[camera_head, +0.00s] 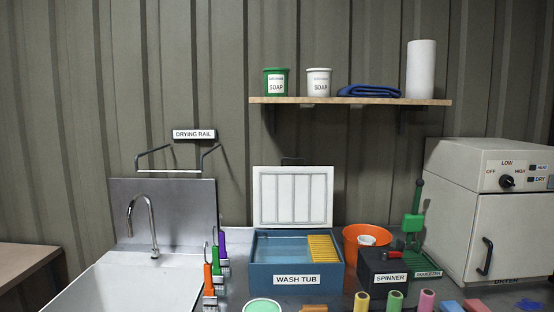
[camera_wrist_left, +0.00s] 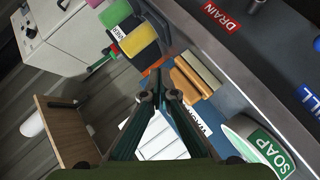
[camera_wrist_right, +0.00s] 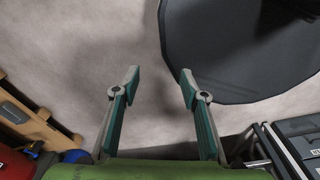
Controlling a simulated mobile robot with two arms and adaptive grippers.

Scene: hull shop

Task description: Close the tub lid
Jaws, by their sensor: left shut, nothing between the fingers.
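The wash tub (camera_head: 258,280) is a blue box on the counter, labelled WASH TUB, with a yellow ribbed part inside at the right. Its white lid (camera_head: 293,196) stands open and upright at the tub's back edge, panelled inside, with a dark handle at its top. My left gripper (camera_wrist_left: 156,88) is shut and empty in the left wrist view. Part of the lid (camera_wrist_left: 160,140) shows beyond its fingers, and the blue tub (camera_wrist_left: 189,125) beside them; the gap between is unclear. My right gripper (camera_wrist_right: 160,77) is open and empty over the floor, away from the tub. Neither gripper shows in the head view.
An orange bucket (camera_head: 355,256) and the spinner (camera_head: 385,270) stand right of the tub. Several coloured handles (camera_head: 222,250) and a sink (camera_head: 135,283) are at its left. A shelf (camera_head: 350,101) hangs above the lid.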

